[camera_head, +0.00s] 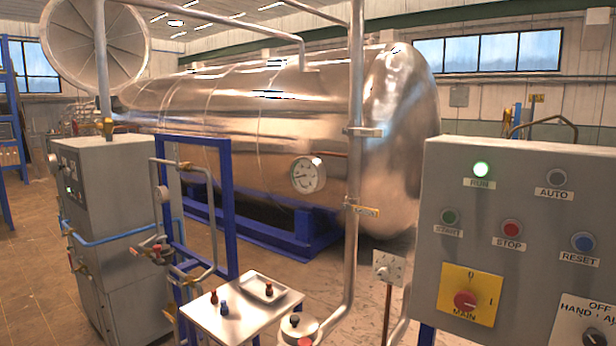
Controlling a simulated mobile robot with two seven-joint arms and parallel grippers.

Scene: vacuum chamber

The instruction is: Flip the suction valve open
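No label that I can read marks the suction valve. A small valve with a yellow lever (366,211) is on the tall vertical pipe (354,120) in front of the vacuum chamber (270,110). The lever points to the right, across the pipe. A brass valve (105,127) sits on the pipe above the grey pump cabinet (88,190) at left. A valve with red handles (152,250) is on the lower pipework beside the cabinet. Neither of my grippers is in view.
A grey control panel (520,165) with a lit green RUN lamp fills the right front. A small white table (240,312) with a tray and small knobbed parts stands at front centre. A blue frame (226,215) stands behind it. Floor is clear at lower left.

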